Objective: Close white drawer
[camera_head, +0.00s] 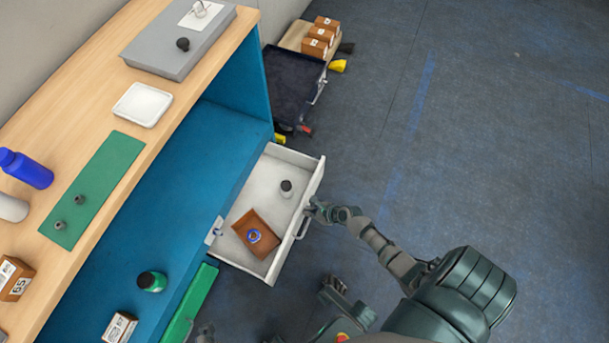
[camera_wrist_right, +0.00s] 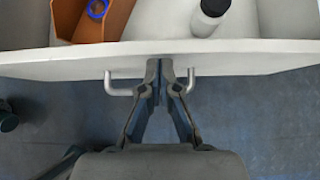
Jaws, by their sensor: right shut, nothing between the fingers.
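The white drawer (camera_head: 316,180) is pulled out of the blue cabinet and stands open. Dark parts of mine show low in the head view; my left gripper cannot be made out surely.
A dark open drawer (camera_head: 290,88) and a tray with brown boxes (camera_head: 298,36) stick out beyond the white drawer. A green drawer edge (camera_head: 190,305) is on the near side. The wooden counter (camera_head: 185,92) runs above. The floor right of the drawers is clear.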

